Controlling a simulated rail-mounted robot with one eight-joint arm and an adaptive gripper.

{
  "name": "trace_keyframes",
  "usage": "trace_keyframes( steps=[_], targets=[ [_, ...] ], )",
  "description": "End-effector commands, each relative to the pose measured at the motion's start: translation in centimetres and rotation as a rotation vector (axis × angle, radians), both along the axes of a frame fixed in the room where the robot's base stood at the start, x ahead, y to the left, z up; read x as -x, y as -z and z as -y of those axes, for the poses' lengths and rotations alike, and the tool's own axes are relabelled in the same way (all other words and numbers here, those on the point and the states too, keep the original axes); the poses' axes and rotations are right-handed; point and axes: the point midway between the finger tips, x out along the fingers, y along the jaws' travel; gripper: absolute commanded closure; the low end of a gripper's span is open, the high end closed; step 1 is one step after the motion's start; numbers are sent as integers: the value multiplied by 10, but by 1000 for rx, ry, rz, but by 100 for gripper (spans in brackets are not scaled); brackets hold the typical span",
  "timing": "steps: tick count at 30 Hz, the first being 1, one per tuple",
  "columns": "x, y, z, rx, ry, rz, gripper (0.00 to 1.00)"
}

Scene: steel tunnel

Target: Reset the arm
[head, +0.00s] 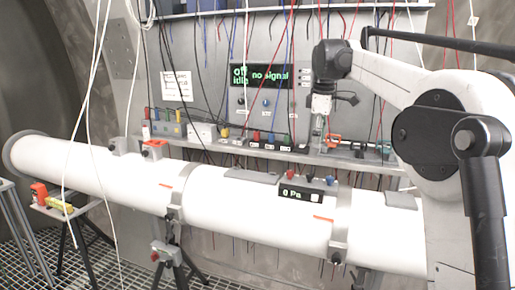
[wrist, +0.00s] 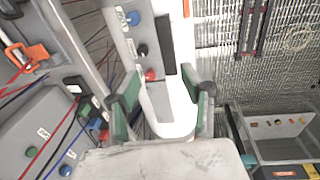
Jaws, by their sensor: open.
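My arm reaches in from the right in the head view. My gripper (head: 320,124) hangs below the wrist joint, in front of the wall panel and close above the shelf behind the white pipe (head: 258,213). In the wrist view my gripper (wrist: 163,92) has its two green-padded fingers spread apart, with nothing held between them. The white pipe (wrist: 170,108) shows beyond and between the fingers. Part of the fingertips is hard to make out in the head view.
The shelf (head: 262,150) carries coloured terminals and a grey box (head: 202,132). A display (head: 262,76) reads "off idle no signal"; the pipe's gauge (head: 298,193) reads "0 Pa". An orange-handled tool (wrist: 25,57) lies near the gripper. Loose cables hang around.

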Motion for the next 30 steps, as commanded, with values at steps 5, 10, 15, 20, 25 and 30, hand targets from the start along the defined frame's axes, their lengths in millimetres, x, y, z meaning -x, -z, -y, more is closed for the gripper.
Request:
trace_keyframes(
  steps=[5,10,15,20,25,30],
  targets=[
    [43,-5,0,-20,125,54,58],
    [85,-4,0,-44,245,106,58],
    [131,5,0,-75,364,155,58],
    [176,19,0,-111,476,203,58],
    [224,41,0,-153,592,250,58],
    [273,71,0,-203,708,295,58]
  ],
)
